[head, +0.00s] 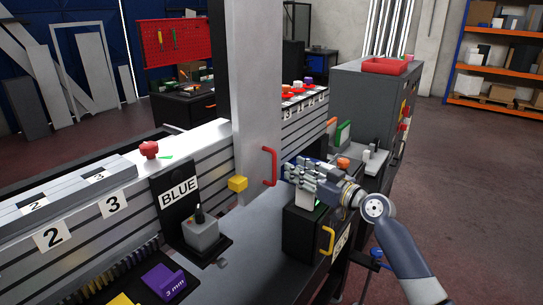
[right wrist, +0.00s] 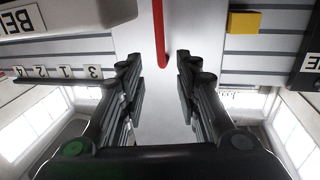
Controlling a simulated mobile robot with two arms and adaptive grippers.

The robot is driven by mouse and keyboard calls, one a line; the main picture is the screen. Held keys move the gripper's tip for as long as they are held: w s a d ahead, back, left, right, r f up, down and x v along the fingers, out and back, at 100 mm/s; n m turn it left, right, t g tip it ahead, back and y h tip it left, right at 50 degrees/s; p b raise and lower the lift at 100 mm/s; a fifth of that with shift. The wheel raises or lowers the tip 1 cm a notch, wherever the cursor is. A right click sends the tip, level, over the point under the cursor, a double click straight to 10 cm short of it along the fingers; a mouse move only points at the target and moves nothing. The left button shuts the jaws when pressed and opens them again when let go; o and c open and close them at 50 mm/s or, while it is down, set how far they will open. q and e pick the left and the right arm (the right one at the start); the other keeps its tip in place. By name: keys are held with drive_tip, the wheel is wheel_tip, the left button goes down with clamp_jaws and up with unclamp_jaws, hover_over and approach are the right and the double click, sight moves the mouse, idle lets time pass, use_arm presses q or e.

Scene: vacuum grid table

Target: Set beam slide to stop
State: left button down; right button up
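A tall pale grey upright panel, which I take for the beam slide (head: 258,85), crosses the long slotted rail. Its red handle (head: 274,166) is on its right edge. The handle also shows as a red bar in the right wrist view (right wrist: 159,30). A yellow block (head: 238,184) sits at the panel's lower left; it may be the stop, and it shows in the right wrist view (right wrist: 244,22). My right gripper (head: 289,171) is just right of the handle. Its fingers (right wrist: 156,62) are apart, with the handle ahead between their tips, not visibly gripped. My left gripper is out of view.
A black stand with a BLUE label (head: 178,190) and a grey joystick box (head: 201,232) are left of the panel. A red emergency button (head: 149,149) tops the rail. A dark box with a yellow handle (head: 327,240) stands below my right gripper.

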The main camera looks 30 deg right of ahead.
sight(274, 159)
drive_tip(key=shift+w+a+f+p, duration=0.1)
drive_tip(key=shift+w+a+p, duration=0.3)
drive_tip(key=shift+w, duration=1.2)
drive_tip(key=shift+w+a+p, duration=0.25)
drive_tip(key=shift+w+p, duration=0.25)
drive_tip(key=shift+w, duration=1.1)
drive_tip(key=shift+w+a+f+p, duration=0.1)
drive_tip(key=shift+w+a+p, duration=0.3)
drive_tip(key=shift+w, duration=1.2)
drive_tip(key=shift+r, duration=0.1)
clamp_jaws()
